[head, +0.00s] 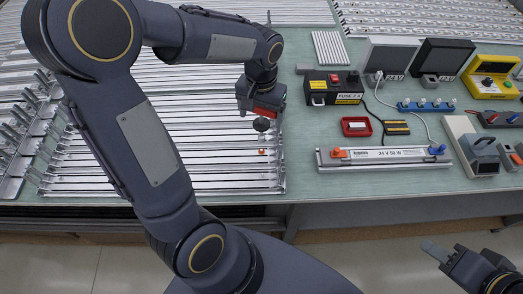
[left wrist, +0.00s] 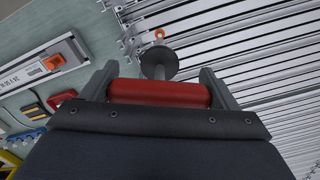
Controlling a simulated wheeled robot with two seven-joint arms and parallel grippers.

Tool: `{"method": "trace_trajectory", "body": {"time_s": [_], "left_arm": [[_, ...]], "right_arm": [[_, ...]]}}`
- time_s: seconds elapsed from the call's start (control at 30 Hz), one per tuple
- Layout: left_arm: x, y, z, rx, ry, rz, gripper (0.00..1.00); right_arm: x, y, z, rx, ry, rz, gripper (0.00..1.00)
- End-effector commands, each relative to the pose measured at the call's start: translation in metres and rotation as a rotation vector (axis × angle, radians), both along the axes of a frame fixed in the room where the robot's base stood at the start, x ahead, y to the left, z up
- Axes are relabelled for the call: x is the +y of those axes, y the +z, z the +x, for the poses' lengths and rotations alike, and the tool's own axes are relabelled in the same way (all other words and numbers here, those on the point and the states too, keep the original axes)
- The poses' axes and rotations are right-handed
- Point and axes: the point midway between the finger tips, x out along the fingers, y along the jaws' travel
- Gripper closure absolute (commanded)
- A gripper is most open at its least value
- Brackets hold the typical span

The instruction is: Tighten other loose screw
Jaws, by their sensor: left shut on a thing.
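My left gripper (head: 262,112) is above the right end of the silver frame bars (head: 180,160). It is shut on a red-handled tool (left wrist: 158,92), which lies across between the two fingers in the left wrist view. A dark round disc (left wrist: 159,64) sits just beyond the red handle; the tool's tip is hidden. A small orange screw (head: 262,151) is on a bar end just below the disc, and it also shows in the left wrist view (left wrist: 159,33). Disc and screw look apart. My right gripper (head: 440,252) is low at the right, away from the table; its jaw opening is unclear.
Right of the bars are a red tray (head: 356,126), a black fuse box (head: 333,88), a test bar fixture (head: 385,158) with orange and blue ends, and a blue strip (head: 426,106). More bars lie at the left and back. Bare green table lies between.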

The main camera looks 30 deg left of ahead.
Motion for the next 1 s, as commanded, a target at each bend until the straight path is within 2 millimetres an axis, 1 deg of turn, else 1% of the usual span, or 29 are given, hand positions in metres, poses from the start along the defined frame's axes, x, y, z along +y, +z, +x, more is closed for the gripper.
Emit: {"method": "trace_trajectory", "body": {"time_s": [0.27,0.47,0.8,1.0], "left_arm": [[0.000,-0.003,0.000,0.000,-0.002,0.000,0.46],[0.000,-0.014,0.000,0.000,0.005,0.000,0.46],[0.000,-0.041,0.000,0.000,0.022,0.000,0.46],[0.000,-0.043,0.000,-0.001,0.026,0.000,0.46]], "right_arm": [[0.000,-0.002,0.000,0.000,0.000,0.000,0.62],[0.000,-0.012,0.000,0.000,0.000,0.000,0.62],[0.000,-0.033,0.000,0.000,0.000,0.000,0.62],[0.000,-0.035,0.000,0.000,0.000,0.000,0.62]]}}
